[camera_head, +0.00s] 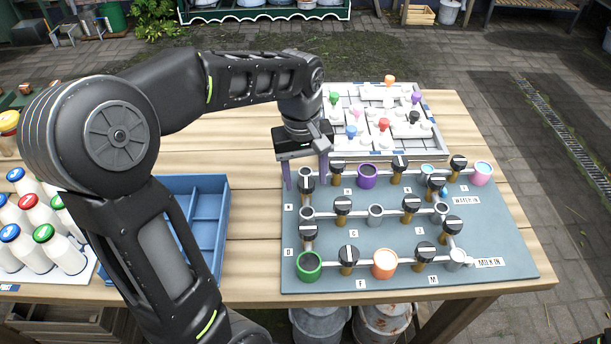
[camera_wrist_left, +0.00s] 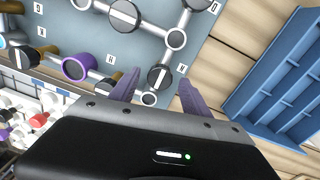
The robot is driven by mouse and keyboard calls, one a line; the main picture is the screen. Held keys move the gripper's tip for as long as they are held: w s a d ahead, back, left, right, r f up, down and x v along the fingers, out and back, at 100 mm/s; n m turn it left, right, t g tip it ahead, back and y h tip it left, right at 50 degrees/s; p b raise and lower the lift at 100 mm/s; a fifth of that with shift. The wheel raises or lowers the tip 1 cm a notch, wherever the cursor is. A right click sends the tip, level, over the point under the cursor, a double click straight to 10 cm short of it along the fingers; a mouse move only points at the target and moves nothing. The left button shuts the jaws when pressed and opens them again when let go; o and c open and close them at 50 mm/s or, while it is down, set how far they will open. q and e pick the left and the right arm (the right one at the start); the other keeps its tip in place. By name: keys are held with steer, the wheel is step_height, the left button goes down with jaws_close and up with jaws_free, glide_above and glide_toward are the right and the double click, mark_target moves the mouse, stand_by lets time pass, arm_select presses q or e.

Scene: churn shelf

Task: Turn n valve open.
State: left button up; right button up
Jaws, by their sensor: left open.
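The valve board (camera_head: 400,285) is a blue-grey panel with white pipes, coloured ring cups and black knobs with white stripes. My left gripper (camera_head: 305,184) is open over its far left corner, purple fingers pointing down on either side of a black knob (camera_head: 307,187). In the left wrist view that knob (camera_wrist_left: 160,77) appears between and just beyond the open fingers (camera_wrist_left: 158,88). A small label (camera_wrist_left: 182,68) beside it seems to read N, but is hard to make out. I cannot tell whether the fingers touch the knob.
A blue divided tray (camera_head: 222,215) lies left of the board, with milk bottles (camera_head: 40,225) farther left. A grey board with coloured knobs (camera_head: 425,105) lies behind. More knobs, such as one (camera_head: 342,205) nearby, stand close around the gripper. Bare wood shows at the table's right.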

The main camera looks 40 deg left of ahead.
mark_target(304, 182)
arm_select(q)
step_height(304, 182, up, 7)
steer(key=shift+s+r, duration=0.1)
steer(key=shift+r, duration=0.05)
stand_by(0.7)
